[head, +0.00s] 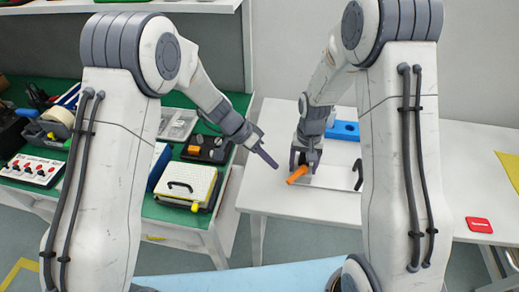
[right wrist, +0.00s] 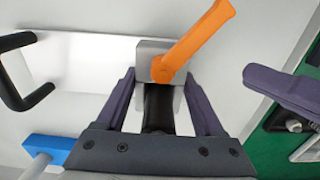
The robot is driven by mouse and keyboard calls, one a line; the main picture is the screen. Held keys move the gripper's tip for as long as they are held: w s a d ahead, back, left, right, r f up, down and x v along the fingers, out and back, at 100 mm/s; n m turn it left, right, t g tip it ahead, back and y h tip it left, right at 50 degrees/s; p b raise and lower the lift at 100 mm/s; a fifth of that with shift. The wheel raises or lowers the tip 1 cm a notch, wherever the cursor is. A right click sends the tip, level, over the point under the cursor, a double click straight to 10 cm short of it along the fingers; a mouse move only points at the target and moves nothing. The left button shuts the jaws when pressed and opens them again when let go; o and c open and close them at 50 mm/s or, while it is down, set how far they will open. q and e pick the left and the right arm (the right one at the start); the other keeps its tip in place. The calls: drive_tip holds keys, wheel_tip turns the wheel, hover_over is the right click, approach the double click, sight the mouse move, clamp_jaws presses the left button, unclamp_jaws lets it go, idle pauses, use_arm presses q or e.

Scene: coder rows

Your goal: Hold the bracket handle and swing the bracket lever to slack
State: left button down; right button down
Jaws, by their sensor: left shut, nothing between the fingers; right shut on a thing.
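The bracket (right wrist: 143,47) has a grey block, an orange bracket lever (head: 297,175) and a short black bracket handle (right wrist: 158,105). In the right wrist view the lever (right wrist: 195,42) slants up and right from its pivot. My right gripper (head: 305,158) is shut around the handle, beside the lever's pivot; the contact is partly hidden. My left gripper (head: 268,160) is shut and empty, left of the lever and apart from it. A finger of it also shows at the right of the right wrist view (right wrist: 285,90).
A white table (head: 262,192) carries a pale plate with a black U-shaped handle (head: 358,175), a blue block (head: 343,131) and a red item (head: 479,225). A green bench at left holds a yellow-edged case (head: 187,185) and several tools. The table's front is clear.

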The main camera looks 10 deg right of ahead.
sight(290, 183)
use_arm(q)
drive_tip(key=shift+s+d+f, duration=0.1)
drive_tip(key=shift+s+d, duration=1.25)
drive_tip(key=shift+s, duration=0.25)
drive_tip(key=shift+s, duration=0.1)
drive_tip(key=shift+s+d+n+t, duration=0.15)
drive_tip(key=shift+s+n+t, duration=0.35)
drive_tip(key=shift+n, duration=0.3)
drive_tip(key=shift+s+d+n+t, duration=0.15)
drive_tip(key=shift+s+n+t, duration=0.3)
drive_tip(key=shift+n, duration=0.35)
drive_tip(key=shift+s+d, duration=0.6)
drive_tip(key=shift+s, duration=0.2)
drive_tip(key=shift+s+d, duration=0.15)
drive_tip(key=shift+s, duration=0.1)
use_arm(e)
drive_tip(key=shift+w, duration=0.1)
use_arm(q)
drive_tip(key=shift+w+a, duration=0.15)
drive_tip(key=shift+a, duration=0.3)
drive_tip(key=a, duration=0.1)
drive_tip(key=w+a, duration=0.1)
drive_tip(key=a, duration=0.1)
drive_tip(key=s+v, duration=0.2)
drive_tip(key=v, duration=0.8)
